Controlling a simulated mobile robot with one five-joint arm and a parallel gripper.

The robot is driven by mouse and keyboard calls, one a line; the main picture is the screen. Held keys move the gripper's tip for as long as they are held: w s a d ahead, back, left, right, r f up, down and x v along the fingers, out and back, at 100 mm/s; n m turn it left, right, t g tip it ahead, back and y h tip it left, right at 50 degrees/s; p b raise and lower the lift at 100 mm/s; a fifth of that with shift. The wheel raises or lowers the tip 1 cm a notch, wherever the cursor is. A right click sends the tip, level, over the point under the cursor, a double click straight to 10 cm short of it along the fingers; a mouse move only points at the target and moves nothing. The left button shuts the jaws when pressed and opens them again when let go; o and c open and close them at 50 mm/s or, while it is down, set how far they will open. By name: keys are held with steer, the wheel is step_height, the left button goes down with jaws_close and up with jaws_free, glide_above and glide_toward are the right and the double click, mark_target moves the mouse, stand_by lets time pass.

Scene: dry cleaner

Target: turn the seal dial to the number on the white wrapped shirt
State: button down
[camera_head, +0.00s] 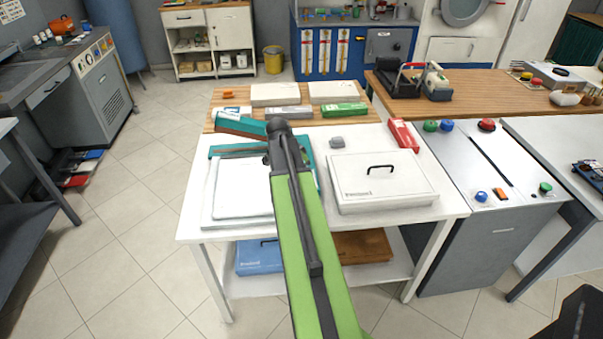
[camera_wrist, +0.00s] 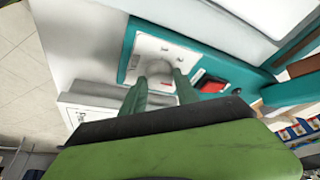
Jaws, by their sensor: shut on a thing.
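The teal sealing machine (camera_head: 228,150) stands on the left of the white table in the head view. In the wrist view its teal body (camera_wrist: 195,40) carries a white dial plate with small marks (camera_wrist: 145,48), too small to read. A pale round seal dial (camera_wrist: 158,69) sits on that plate, between the fingertips of my gripper (camera_wrist: 162,79). The fingers are shut on it. In the head view my green arm hides the dial and gripper. A flat white piece (camera_head: 242,188) lies by the teal frame. I cannot tell whether it is the wrapped shirt, and no number is readable.
A white case with a black handle (camera_head: 382,185) lies right of my arm. Several boxes stand on the wooden top behind (camera_head: 386,118). A red switch (camera_wrist: 212,86) sits beside the dial plate.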

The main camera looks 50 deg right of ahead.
steer(key=shift+a, duration=0.1)
steer(key=c, duration=0.9)
jaws_free()
steer(key=shift+r, duration=0.1)
steer(key=p+v, duration=1.6)
steer(key=v, duration=0.1)
steer(key=shift+r, duration=0.15)
